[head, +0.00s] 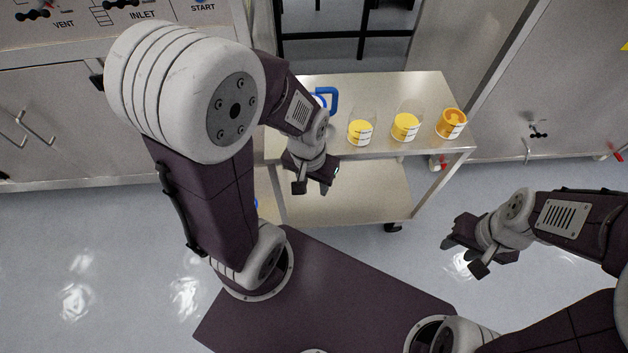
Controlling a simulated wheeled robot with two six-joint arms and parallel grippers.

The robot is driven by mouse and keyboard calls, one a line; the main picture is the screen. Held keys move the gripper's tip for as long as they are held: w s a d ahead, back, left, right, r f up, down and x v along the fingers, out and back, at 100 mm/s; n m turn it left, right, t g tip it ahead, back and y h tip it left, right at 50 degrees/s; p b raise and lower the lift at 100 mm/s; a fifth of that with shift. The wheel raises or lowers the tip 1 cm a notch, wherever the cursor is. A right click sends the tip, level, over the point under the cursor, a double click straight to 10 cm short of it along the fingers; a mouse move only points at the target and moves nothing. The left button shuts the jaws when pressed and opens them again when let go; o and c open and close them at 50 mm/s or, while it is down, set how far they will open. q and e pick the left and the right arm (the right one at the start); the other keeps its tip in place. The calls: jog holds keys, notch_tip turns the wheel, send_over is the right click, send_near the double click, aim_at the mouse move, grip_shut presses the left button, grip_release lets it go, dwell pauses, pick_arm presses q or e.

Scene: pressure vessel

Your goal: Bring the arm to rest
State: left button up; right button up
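My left arm (205,200) rises from my base and bends over at a big white joint, its forearm reaching down to the right. My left gripper (313,187) hangs in front of the cart's near edge, with its fingers apart and nothing between them. My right arm (575,220) comes in from the right. My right gripper (463,257) is over the floor to the right of the cart, fingers apart and empty. Neither gripper appears to touch anything.
A metal cart (380,165) stands ahead. On its top are two clear beakers with yellow contents (360,131) (405,126), an orange container (451,123) and a blue-handled item (328,100), partly hidden by my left arm. Cabinets (60,130) with a labelled panel stand left.

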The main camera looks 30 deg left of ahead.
notch_tip(320, 180, up, 10)
jog(key=p, duration=0.9)
jog(key=shift+f+p, duration=0.15)
jog(key=shift+p, duration=0.2)
